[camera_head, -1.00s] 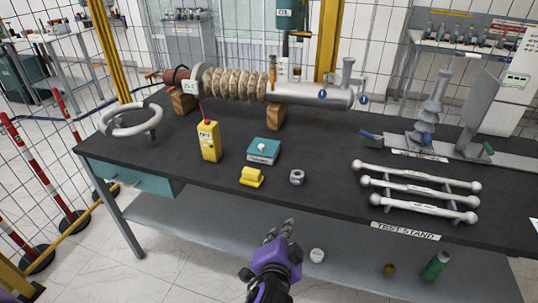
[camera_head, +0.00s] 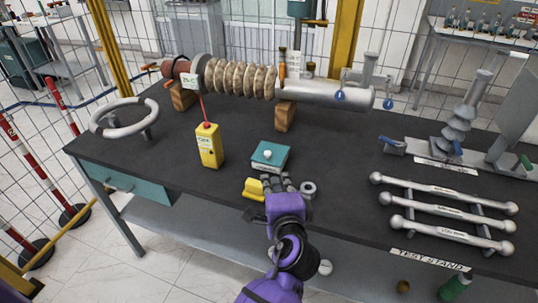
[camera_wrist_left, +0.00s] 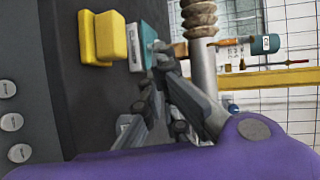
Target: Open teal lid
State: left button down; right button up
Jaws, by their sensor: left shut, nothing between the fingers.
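The small box with a teal lid (camera_head: 270,152) sits on the dark bench top, near its front edge. A white round knob is on top of the lid, and the lid lies flat on the box. In the left wrist view the teal lid (camera_wrist_left: 147,45) shows edge-on ahead of the fingers. My left gripper (camera_head: 283,184) is just in front of the box, over the bench front edge, shut and empty. Its dark fingers also show in the left wrist view (camera_wrist_left: 160,85). The fingers appear apart from the lid. My right gripper is not in view.
A yellow block (camera_head: 254,188) lies left of my left gripper, and a metal nut (camera_head: 308,190) lies close on its right. A yellow handheld device (camera_head: 209,146) stands left of the box. A ribbed bushing (camera_head: 240,77) lies behind on wooden blocks. White-ended rods (camera_head: 445,208) lie at right.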

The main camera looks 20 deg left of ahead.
pick_arm(q)
jog(key=r+x, duration=0.1)
jog(key=x, duration=0.2)
send_near(278, 149)
jog(key=a, duration=0.1)
jog(key=a+r, duration=0.1)
jog(key=s+a, duration=0.1)
jog(key=shift+a+r+p, duration=0.4)
jog(key=shift+w+a+f, duration=0.2)
jog(key=shift+w+a, duration=0.1)
jog(key=shift+w, duration=0.2)
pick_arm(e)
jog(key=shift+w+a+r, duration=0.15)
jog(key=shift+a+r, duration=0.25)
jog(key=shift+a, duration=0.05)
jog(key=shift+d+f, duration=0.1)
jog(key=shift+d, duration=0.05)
